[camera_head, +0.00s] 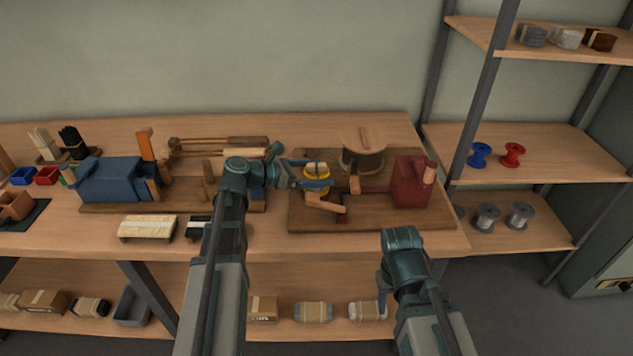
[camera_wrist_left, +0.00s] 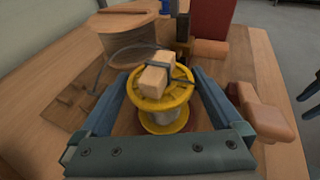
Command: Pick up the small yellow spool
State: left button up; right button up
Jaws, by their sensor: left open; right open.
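The small yellow spool (camera_head: 317,169) stands upright on the wooden board with the winding parts. In the left wrist view the spool (camera_wrist_left: 160,97) has yellow flanges, a pale wound core and a wooden block (camera_wrist_left: 155,76) with a dark strap across its top. My left gripper (camera_head: 312,184) is open, with one finger on each side of the spool. In the left wrist view its fingers (camera_wrist_left: 160,93) flank the spool with small gaps showing. Contact cannot be told.
A large wooden drum (camera_head: 361,160) stands behind the spool, and a red block-like housing (camera_head: 410,182) stands to its right. A wooden crank handle (camera_wrist_left: 268,122) lies close to the right finger. A blue clamp-like machine (camera_head: 110,180) is at left. Shelves at right hold blue (camera_head: 479,154) and red spools (camera_head: 512,154).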

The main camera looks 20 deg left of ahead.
pick_arm(q)
jog(key=c, duration=1.1)
jog(key=shift+r, duration=0.1)
jog(key=shift+c, duration=0.2)
notch_tip(320, 180, up, 10)
jog(key=p, duration=1)
